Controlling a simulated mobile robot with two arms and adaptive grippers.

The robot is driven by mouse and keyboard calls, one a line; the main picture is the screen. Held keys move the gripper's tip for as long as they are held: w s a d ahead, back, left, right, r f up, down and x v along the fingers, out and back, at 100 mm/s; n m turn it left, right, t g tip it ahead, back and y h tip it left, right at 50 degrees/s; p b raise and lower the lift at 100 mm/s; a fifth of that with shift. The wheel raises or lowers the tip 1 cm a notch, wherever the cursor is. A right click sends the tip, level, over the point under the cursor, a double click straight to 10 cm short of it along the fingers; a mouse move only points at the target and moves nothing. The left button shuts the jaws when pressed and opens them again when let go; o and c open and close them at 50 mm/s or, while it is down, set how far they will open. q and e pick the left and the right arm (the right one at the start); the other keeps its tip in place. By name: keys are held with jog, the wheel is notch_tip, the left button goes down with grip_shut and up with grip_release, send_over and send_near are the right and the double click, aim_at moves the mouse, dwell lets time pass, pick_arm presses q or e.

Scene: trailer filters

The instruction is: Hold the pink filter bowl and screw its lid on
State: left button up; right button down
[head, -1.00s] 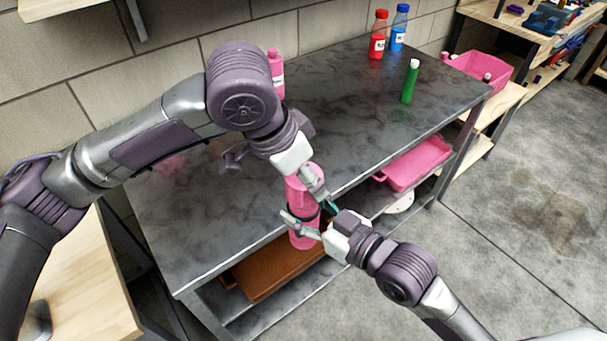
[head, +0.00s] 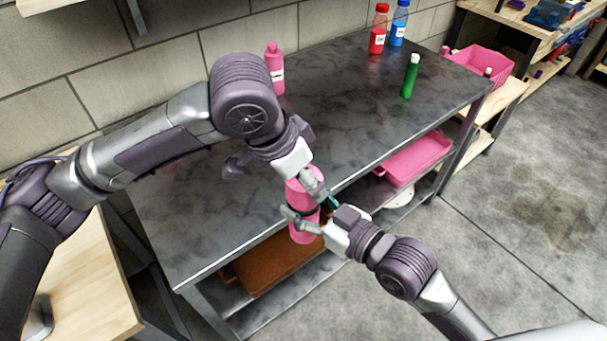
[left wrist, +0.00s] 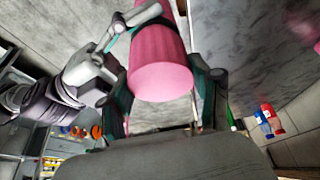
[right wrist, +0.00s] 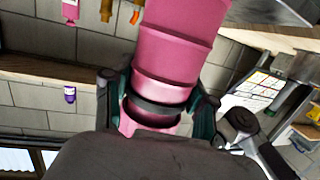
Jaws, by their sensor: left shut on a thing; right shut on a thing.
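The pink filter bowl (head: 304,231) stands roughly upright in front of the metal bench's front edge, held in the air. A ribbed pink upper part, seemingly the lid (head: 298,188), sits above it in line; its flat end (left wrist: 162,80) faces the left wrist camera. A dark ring (right wrist: 155,108) shows near the joint; how tight the joint is cannot be told. My left gripper (head: 318,193) comes from above and is shut on the upper part. My right gripper (head: 308,217) comes from the right and is shut around the body near the dark ring.
A pink bottle (head: 275,72), a green bottle (head: 410,76), a red bottle (head: 378,32) and a blue bottle (head: 400,25) stand on the bench (head: 340,90). A pink bin (head: 480,68) stands at right.

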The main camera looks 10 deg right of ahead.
pick_arm(q)
jog(key=shift+f, duration=0.45)
